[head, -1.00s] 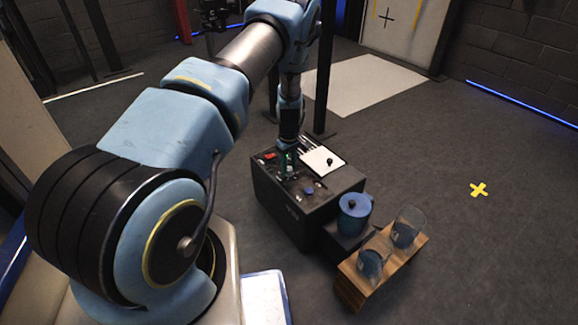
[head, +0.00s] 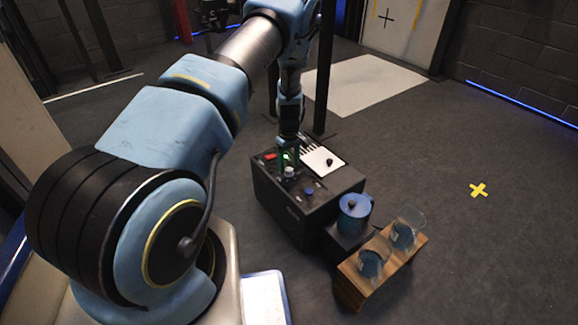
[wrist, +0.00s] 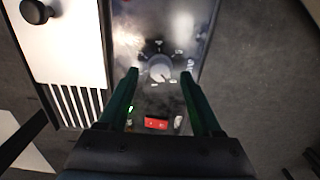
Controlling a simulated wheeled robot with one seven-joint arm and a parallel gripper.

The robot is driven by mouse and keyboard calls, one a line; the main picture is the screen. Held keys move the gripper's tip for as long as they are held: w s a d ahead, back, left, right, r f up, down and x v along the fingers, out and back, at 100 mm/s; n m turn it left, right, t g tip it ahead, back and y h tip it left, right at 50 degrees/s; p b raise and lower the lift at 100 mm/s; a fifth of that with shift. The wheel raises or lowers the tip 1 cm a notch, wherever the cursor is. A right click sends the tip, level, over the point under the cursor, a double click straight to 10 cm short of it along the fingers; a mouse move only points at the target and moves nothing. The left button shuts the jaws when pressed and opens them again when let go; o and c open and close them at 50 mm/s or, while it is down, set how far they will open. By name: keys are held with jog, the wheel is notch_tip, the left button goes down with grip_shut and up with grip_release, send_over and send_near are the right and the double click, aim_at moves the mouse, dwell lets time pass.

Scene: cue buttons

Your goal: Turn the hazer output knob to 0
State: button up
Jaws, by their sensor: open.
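A round grey knob (wrist: 160,68) sits on the dark top panel of a black box (head: 300,215). Small pale marks ring it, too blurred to read. A dark pointer line on it seems to slant to the lower right in the wrist view. The knob also shows as a pale cap in the head view (head: 290,171). My gripper (wrist: 160,72) is open, its two green fingers either side of the knob with a gap at each side. In the head view my gripper (head: 289,162) points down just above the knob, apparently not touching it.
The panel also has a red switch (wrist: 157,124), a green light (wrist: 129,110), a blue knob (head: 309,190) and a white plate (head: 318,157) with a black knob (head: 330,161). A blue lidded pot (head: 355,212) and a wooden stand (head: 350,285) with two glass vessels stand to the right.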

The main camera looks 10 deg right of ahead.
aim_at(288, 169)
notch_tip(288, 169, up, 9)
jog(key=p, duration=0.1)
jog(key=shift+r, duration=0.1)
dwell(0.4)
jog(key=s+a+r+m, duration=0.1)
jog(key=s+a+r, duration=0.2)
jog(key=a+r, duration=0.45)
jog(key=s+a+r+m, duration=0.1)
jog(key=s+a+r, duration=0.3)
jog(key=r, duration=0.6)
jog(key=s+a+r+m+t, duration=0.1)
jog(key=s+a+r+m, duration=0.1)
jog(key=s+a+r, duration=0.4)
jog(key=s+a+r+m+t, duration=0.15)
jog(key=s+a, duration=0.25)
jog(key=s, duration=0.5)
jog(key=w+p+v, duration=0.2)
jog(key=p+v, duration=1.1)
jog(key=w+r+p+v, duration=0.1)
jog(key=w+p+v, duration=0.2)
jog(key=p+v, duration=1)
jog(key=shift+r+m+g, duration=0.2)
jog(key=shift+m+g, duration=0.25)
